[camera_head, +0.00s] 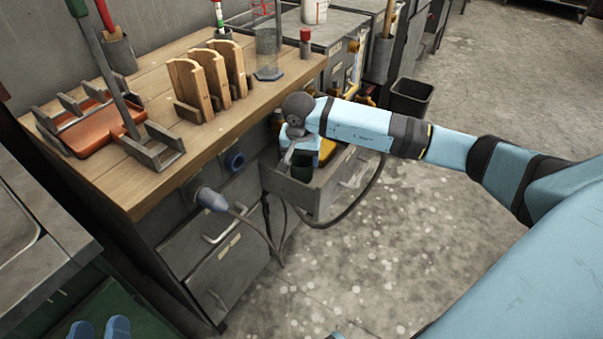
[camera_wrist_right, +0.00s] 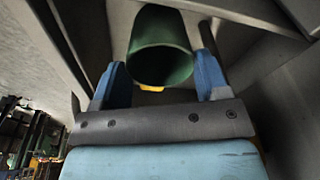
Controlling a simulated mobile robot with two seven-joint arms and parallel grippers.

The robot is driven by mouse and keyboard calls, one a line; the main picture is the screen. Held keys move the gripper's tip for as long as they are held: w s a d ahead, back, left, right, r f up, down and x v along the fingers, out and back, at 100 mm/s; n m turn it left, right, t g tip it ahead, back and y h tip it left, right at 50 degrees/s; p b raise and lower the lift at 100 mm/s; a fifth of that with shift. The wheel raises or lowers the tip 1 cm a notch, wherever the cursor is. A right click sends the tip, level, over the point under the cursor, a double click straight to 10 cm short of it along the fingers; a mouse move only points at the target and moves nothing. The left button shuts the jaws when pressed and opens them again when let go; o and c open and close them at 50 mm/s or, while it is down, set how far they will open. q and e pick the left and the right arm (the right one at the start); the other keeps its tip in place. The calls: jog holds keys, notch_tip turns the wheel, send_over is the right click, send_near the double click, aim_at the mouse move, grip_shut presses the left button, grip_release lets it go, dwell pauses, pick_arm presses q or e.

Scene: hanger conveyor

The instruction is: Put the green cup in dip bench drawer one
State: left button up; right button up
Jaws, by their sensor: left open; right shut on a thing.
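The green cup (camera_head: 302,168) is inside the open top drawer (camera_head: 335,196) of the bench, partly hidden by my right gripper in the head view. My right gripper (camera_head: 301,157) reaches into this drawer and is shut on the cup. In the right wrist view, the hollow green cup (camera_wrist_right: 160,48) sits between the two blue fingers of the right gripper (camera_wrist_right: 160,82), close to the grey drawer walls. Whether the cup touches the drawer floor cannot be told. My left gripper (camera_head: 100,328) is open and empty at the bottom left edge of the head view.
A plug with a cable (camera_head: 212,200) hangs at the bench front. A dark bin (camera_head: 409,98) stands behind my right arm. The floor at right is clear.

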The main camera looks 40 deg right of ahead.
notch_tip(320, 180, down, 5)
jog(key=shift+r+b, duration=0.15)
jog(key=shift+b, duration=0.45)
pick_arm(q)
jog(key=r, duration=0.1)
jog(key=r+t+h, duration=0.1)
jog(key=shift+s+d+r, duration=0.15)
jog(key=shift+d+r, duration=0.15)
jog(key=shift+f, duration=0.1)
pick_arm(e)
jog(key=o, duration=1.2)
jog(key=shift+f, duration=0.2)
jog(key=shift+o, duration=0.2)
jog(key=shift+r, duration=0.45)
pick_arm(q)
notch_tip(320, 180, down, 6)
jog(key=a+g+y+p, duration=0.2)
jog(key=p, duration=0.1)
jog(key=shift+g, duration=0.3)
pick_arm(e)
notch_tip(320, 180, up, 11)
jog(key=s+a, duration=0.1)
jog(key=shift+s+a+r, duration=0.15)
